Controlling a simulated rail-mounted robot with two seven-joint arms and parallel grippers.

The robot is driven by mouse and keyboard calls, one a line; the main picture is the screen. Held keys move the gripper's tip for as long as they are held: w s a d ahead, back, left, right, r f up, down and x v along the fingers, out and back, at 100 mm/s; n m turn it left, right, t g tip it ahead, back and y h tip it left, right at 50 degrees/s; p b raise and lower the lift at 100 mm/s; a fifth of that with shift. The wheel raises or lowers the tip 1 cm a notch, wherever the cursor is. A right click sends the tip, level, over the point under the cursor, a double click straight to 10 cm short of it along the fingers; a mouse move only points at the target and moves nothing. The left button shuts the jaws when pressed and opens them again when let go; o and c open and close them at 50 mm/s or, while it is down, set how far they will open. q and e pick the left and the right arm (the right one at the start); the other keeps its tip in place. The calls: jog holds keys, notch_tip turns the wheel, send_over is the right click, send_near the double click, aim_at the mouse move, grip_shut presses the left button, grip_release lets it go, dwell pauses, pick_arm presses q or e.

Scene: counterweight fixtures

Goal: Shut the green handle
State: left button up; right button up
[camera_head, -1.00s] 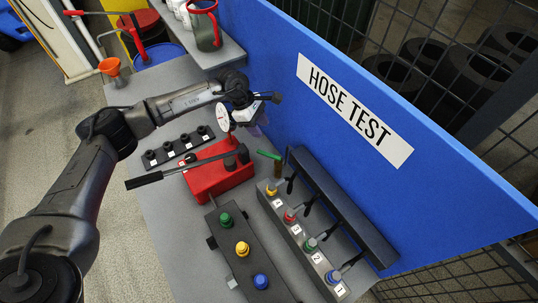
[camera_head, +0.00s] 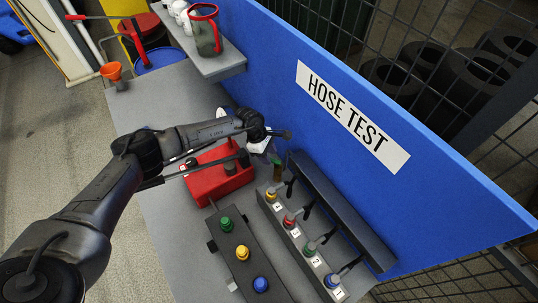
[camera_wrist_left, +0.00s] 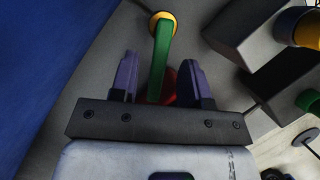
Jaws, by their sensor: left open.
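The green handle (camera_head: 277,161) is by the blue wall, at the upper end of the numbered valve block; my left gripper hides most of it in the head view. In the left wrist view the green handle (camera_wrist_left: 161,55) runs lengthwise between my left gripper's two fingers, with a yellow round part (camera_wrist_left: 163,20) at its far end. My left gripper (camera_head: 270,152) is open, one finger on each side of the handle. I cannot tell whether either finger touches it. My right gripper is in neither view.
The red pump box (camera_head: 218,177) stands close below my left forearm. The numbered valve block (camera_head: 294,232) and a dark block with green, yellow and blue knobs (camera_head: 232,246) stand nearer. The blue wall (camera_head: 270,70) is close behind the gripper. A shelf (camera_head: 222,68) holds a red-rimmed jug.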

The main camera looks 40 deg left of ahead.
pick_arm(q)
jog(key=shift+d+f, duration=0.2)
jog(key=shift+f, duration=0.25)
grip_shut()
dwell(0.4)
